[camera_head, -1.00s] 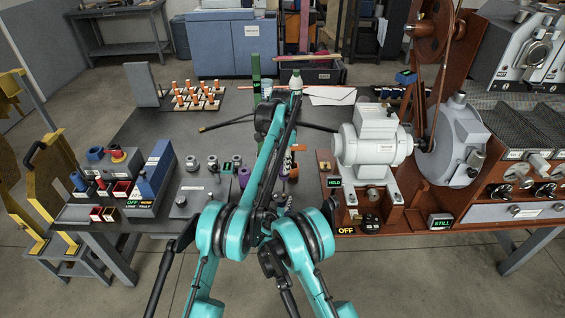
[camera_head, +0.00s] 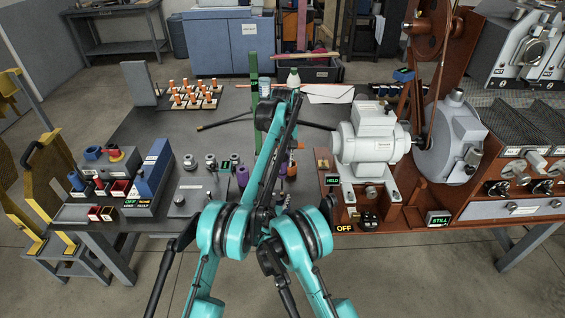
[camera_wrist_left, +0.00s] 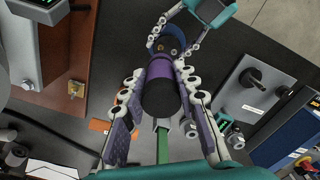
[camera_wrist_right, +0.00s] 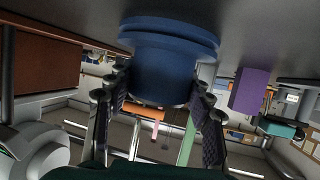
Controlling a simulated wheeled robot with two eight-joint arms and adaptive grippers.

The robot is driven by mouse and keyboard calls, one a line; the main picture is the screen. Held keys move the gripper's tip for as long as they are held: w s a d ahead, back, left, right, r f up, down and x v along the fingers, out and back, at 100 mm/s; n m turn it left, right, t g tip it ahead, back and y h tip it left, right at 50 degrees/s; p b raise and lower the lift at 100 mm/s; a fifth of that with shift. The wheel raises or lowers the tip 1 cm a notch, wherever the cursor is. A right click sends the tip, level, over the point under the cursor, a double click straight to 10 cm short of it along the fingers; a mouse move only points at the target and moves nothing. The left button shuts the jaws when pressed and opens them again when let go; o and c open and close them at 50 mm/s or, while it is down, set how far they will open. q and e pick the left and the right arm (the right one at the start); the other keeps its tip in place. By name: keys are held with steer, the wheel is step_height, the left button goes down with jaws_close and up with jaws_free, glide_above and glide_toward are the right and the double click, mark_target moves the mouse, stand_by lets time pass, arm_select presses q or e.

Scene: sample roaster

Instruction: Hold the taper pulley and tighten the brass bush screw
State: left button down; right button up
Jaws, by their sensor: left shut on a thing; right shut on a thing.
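In the left wrist view my left gripper (camera_wrist_left: 160,92) is shut on a purple-collared black cylinder (camera_wrist_left: 161,98), seen end-on, apparently a driver handle. Beyond it is a blue round pulley (camera_wrist_left: 157,45) with a small brass-coloured spot (camera_wrist_left: 174,51) on its face. Whether the tool touches the screw is hidden. In the right wrist view my right gripper (camera_wrist_right: 158,98) is shut on the blue flanged pulley (camera_wrist_right: 165,65), a finger on each side. In the head view my teal arms cover both grippers and the pulley.
A white motor (camera_head: 372,143) on a brown base stands right, with HELD (camera_head: 332,181), OFF (camera_head: 344,228) and STILL (camera_head: 437,218) signs. A blue fixture (camera_head: 154,175) and red trays stand left. Several orange-topped pegs (camera_head: 193,92) stand behind.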

arm_select(q)
steer(key=shift+f, duration=1.1)
stand_by(0.3)
steer(key=m, duration=0.6)
steer(key=shift+a+m, duration=0.2)
steer(key=shift+m, duration=0.2)
steer(key=m, duration=0.5)
steer(key=shift+a+m, duration=0.15)
steer(key=shift+m, duration=0.25)
steer(key=m, duration=0.7)
steer(key=shift+w+a, duration=0.1)
steer(key=shift+w, duration=0.05)
steer(key=m, duration=0.6)
steer(key=shift+w+m, duration=0.15)
steer(key=shift+m, duration=0.25)
steer(key=shift+n, duration=0.7)
steer(key=shift+r, duration=0.15)
